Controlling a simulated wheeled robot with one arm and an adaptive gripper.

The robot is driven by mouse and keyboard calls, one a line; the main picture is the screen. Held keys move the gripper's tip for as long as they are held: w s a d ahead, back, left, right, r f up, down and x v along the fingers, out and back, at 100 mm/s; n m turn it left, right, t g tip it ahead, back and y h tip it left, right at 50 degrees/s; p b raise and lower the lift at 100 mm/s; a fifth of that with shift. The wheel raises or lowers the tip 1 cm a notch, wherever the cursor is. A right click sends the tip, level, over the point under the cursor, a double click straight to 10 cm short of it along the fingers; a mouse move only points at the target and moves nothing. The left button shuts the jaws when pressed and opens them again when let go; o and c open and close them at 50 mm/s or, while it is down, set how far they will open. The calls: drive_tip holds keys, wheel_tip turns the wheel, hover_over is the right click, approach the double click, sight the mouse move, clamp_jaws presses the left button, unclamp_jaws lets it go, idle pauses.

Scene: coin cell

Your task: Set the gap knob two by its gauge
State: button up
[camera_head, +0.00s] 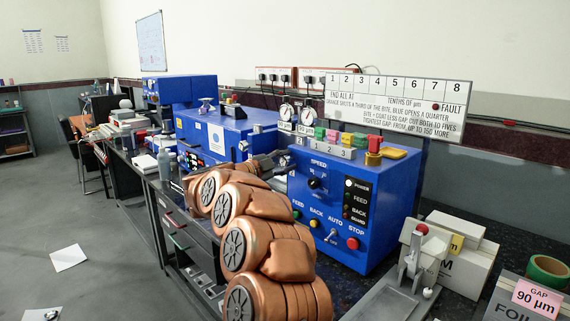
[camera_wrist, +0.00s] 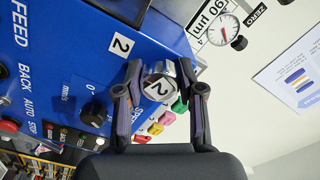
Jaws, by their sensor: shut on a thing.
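In the head view, two gauges, the left (camera_head: 286,112) and the right (camera_head: 307,115), stand above the blue control box. My copper arm hides the knob there.
The blue control box (camera_head: 385,205) carries switches and a red stop button (camera_head: 353,243). Colored tabs (camera_head: 332,136) line its top. A numbered board (camera_head: 400,100) has a red FAULT lamp. A hand press (camera_head: 415,255) stands at right.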

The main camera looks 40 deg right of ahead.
drive_tip(key=o, duration=1.2)
drive_tip(key=shift+c, duration=0.2)
drive_tip(key=a, duration=1.2)
drive_tip(key=shift+w, duration=0.1)
